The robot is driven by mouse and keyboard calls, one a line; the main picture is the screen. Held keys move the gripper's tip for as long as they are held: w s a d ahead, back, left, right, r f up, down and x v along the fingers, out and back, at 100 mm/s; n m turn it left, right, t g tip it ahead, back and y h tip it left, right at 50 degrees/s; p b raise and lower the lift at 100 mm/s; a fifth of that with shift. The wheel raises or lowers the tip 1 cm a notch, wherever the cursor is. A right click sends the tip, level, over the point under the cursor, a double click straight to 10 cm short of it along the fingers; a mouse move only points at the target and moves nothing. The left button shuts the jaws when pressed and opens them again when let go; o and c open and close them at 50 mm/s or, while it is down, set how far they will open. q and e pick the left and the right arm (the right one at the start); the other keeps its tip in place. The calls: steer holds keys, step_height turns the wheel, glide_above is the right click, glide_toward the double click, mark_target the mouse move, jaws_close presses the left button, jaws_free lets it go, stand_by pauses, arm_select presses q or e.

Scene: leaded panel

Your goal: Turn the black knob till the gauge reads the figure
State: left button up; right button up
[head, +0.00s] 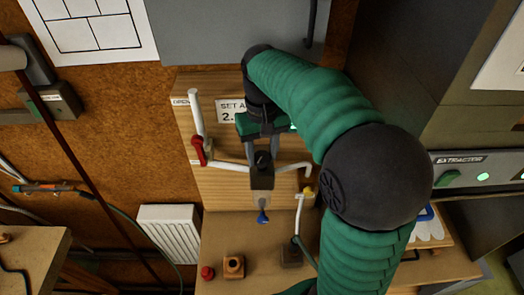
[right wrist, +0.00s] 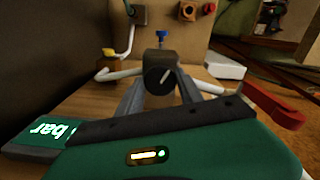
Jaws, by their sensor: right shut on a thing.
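The black knob (head: 263,158) sits on pipework in front of an upright wooden board. In the right wrist view the knob (right wrist: 160,66) shows a pale pointer line, tilted to the upper right. My right gripper (head: 259,150) is shut on the knob, with a grey finger on each side in the wrist view (right wrist: 160,90). The gauge (right wrist: 42,137) glows green with the word "bar"; its figure is hidden. My left gripper is not in view.
A red-handled lever (head: 198,150) stands close left of the knob. A blue tap (head: 263,216) is below it and a yellow-handled valve (head: 308,191) to the right. A red button (head: 207,272) and a wooden block (head: 234,266) stand on the bench.

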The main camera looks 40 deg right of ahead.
steer(key=shift+w+d+r+n, duration=0.1)
steer(key=shift+w+r+n, duration=0.05)
steer(key=shift+n, duration=0.95)
steer(key=o, duration=1)
steer(key=shift+o, duration=1.9)
steer(key=shift+w+f, duration=0.15)
steer(key=shift+f, duration=0.05)
